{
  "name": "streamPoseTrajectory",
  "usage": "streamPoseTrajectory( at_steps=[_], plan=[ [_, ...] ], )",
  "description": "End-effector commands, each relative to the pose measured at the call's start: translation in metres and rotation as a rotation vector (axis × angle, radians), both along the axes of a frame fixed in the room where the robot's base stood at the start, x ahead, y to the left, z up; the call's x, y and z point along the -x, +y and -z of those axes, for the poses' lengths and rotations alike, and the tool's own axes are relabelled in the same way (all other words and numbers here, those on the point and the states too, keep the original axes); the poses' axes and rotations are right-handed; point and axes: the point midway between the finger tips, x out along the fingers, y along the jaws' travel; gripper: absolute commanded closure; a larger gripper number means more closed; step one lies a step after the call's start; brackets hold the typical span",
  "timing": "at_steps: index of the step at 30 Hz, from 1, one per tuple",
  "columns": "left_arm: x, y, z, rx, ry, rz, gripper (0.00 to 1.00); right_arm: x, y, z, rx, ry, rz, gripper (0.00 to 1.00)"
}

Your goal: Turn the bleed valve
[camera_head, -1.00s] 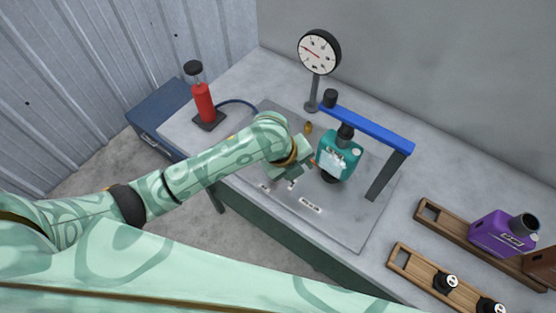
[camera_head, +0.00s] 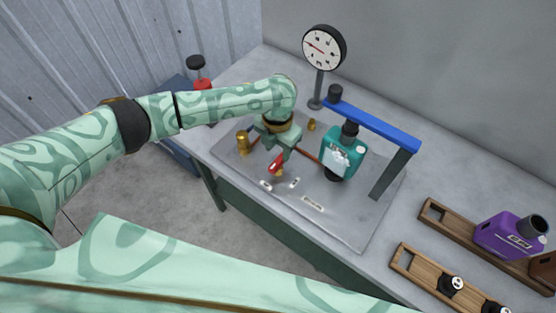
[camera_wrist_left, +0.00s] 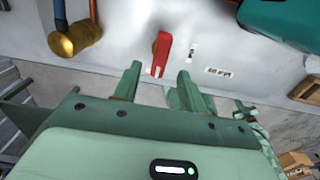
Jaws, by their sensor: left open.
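The red valve handle (camera_head: 276,163) sits on a brass body on the grey metal plate (camera_head: 338,218), near its front left. It also shows in the left wrist view (camera_wrist_left: 161,54), pointing toward my gripper. My left gripper (camera_head: 275,148) is open and empty above and just behind the handle. In the left wrist view its two fingers (camera_wrist_left: 157,78) are spread, with the handle's near end lying between their line and just beyond the tips. I cannot tell whether a finger touches the handle. My right gripper is out of view.
A brass fitting (camera_head: 242,143) stands left of the valve. A teal canister (camera_head: 343,153) hangs under a blue-topped frame (camera_head: 371,124) on the right. A pressure gauge (camera_head: 324,48) rises behind. A purple canister (camera_head: 509,233) and wooden racks stand at right.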

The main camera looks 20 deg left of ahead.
Motion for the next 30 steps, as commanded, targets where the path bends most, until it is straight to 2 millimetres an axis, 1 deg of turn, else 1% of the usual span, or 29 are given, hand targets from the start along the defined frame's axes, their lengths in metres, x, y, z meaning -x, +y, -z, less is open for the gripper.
streamPoseTrajectory(
  at_steps=[1, 3, 7, 12, 19, 20, 21, 23, 24, 30],
  plan=[
    [0.001, -0.001, 0.015, 0.0, 0.003, -0.002, 0.58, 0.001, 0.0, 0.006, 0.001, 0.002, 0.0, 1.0],
    [0.001, -0.001, 0.028, 0.0, 0.003, -0.001, 0.58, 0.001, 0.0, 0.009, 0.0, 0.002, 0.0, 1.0],
    [0.0, 0.0, 0.045, 0.001, 0.0, -0.002, 0.58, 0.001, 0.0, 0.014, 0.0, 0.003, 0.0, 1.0],
    [0.0, -0.001, 0.053, 0.001, -0.001, 0.0, 0.58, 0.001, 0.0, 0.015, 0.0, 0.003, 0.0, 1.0],
    [0.0, -0.001, 0.054, 0.002, -0.002, 0.0, 0.58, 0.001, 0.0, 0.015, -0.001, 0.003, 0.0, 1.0],
    [0.0, -0.001, 0.053, 0.001, -0.001, 0.0, 0.61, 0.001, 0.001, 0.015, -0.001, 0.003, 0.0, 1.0],
    [0.0, -0.001, 0.053, 0.001, -0.001, 0.0, 0.72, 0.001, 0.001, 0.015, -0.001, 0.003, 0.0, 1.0],
    [0.0, -0.001, 0.053, 0.001, -0.001, -0.001, 0.89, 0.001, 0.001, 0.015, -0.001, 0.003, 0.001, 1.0],
    [0.0, -0.001, 0.053, 0.001, -0.001, -0.001, 1.0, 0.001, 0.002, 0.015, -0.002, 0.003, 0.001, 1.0],
    [0.0, 0.0, 0.053, 0.001, -0.001, -0.004, 1.0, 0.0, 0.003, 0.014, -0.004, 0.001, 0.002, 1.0]
  ],
)
